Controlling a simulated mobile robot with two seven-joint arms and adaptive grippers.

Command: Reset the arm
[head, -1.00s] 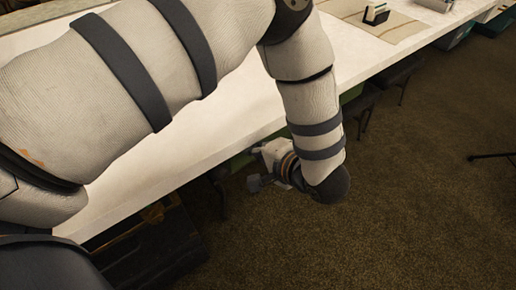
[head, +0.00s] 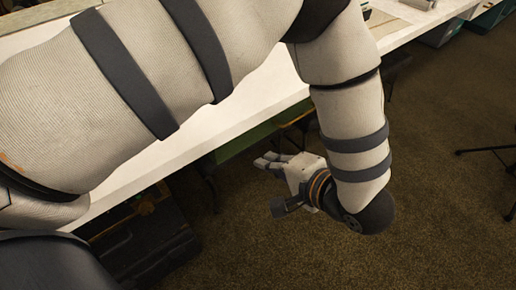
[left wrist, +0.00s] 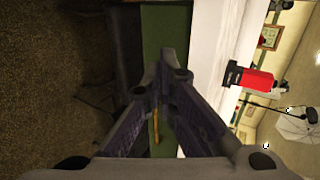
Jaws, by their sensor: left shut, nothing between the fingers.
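My left arm (head: 150,60) reaches across the head view from the left, bends, and hangs down past the front edge of the white table. My left gripper (head: 264,161) is at its end, beside and below the table edge, pointing left in the picture. It is shut and empty. In the left wrist view its two dark fingers (left wrist: 169,72) meet at the tips with nothing between them. My right gripper is in neither view.
The white table (head: 262,95) runs diagonally, with a green panel or bin (head: 243,144) under it. A dark case (head: 150,245) stands at lower left. A tripod leg (head: 487,149) is at right. A red object (left wrist: 257,83) shows in the wrist view.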

